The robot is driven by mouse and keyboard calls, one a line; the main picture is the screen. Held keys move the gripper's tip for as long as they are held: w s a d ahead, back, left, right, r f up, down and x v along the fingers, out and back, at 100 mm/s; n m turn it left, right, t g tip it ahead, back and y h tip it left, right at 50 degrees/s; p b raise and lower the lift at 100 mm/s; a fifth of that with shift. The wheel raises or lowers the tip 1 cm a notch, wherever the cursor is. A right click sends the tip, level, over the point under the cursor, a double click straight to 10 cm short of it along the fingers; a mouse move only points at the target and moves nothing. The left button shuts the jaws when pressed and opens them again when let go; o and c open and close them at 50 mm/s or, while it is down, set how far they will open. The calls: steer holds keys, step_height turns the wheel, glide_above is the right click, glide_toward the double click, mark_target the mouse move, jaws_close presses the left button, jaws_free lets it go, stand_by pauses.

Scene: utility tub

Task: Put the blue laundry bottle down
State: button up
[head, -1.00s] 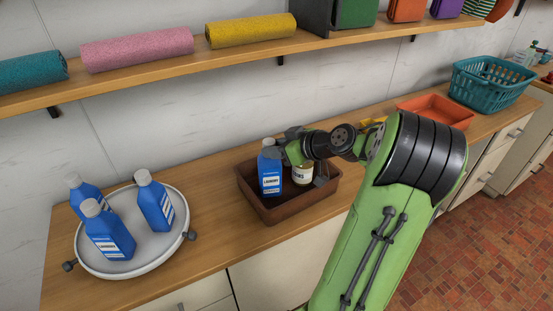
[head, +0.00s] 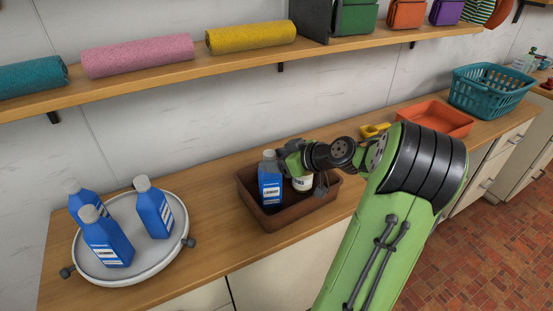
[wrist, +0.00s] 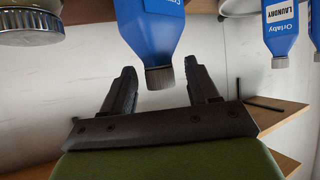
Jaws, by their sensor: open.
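The blue laundry bottle (head: 270,188) stands upright inside the brown tub (head: 257,208) on the wooden counter, at the tub's left side. My gripper (head: 288,163) is beside the bottle's upper part, on its right; its fingers are hard to make out in the head view. In the wrist view, which looks upside down, my gripper (wrist: 160,72) is open. Its two dark fingers lie on either side of the grey cap of a blue bottle (wrist: 157,30), with gaps between them and the cap.
A jar with a pale label (head: 303,184) stands in the tub right of the bottle. A round white tray (head: 120,272) at left holds three similar blue bottles. An orange tray (head: 435,117) and teal basket (head: 492,88) stand farther right. A shelf (head: 150,73) runs above. Counter between tray and tub is clear.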

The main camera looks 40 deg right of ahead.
steer(key=p+v, duration=0.2)
steer(key=v, duration=1)
steer(key=w+a+f+g, duration=0.1)
steer(key=w+a+g, duration=0.15)
steer(key=a, duration=0.65)
steer(key=w+a+g, duration=0.2)
steer(key=a+g, duration=0.1)
steer(key=a, duration=0.6)
steer(key=s+a+m+h, duration=0.2)
steer(key=s+a, duration=0.8)
steer(key=s, duration=0.3)
steer(key=shift+a+r+g, duration=0.35)
steer(key=shift+r+g, duration=0.05)
steer(key=shift+g, duration=0.05)
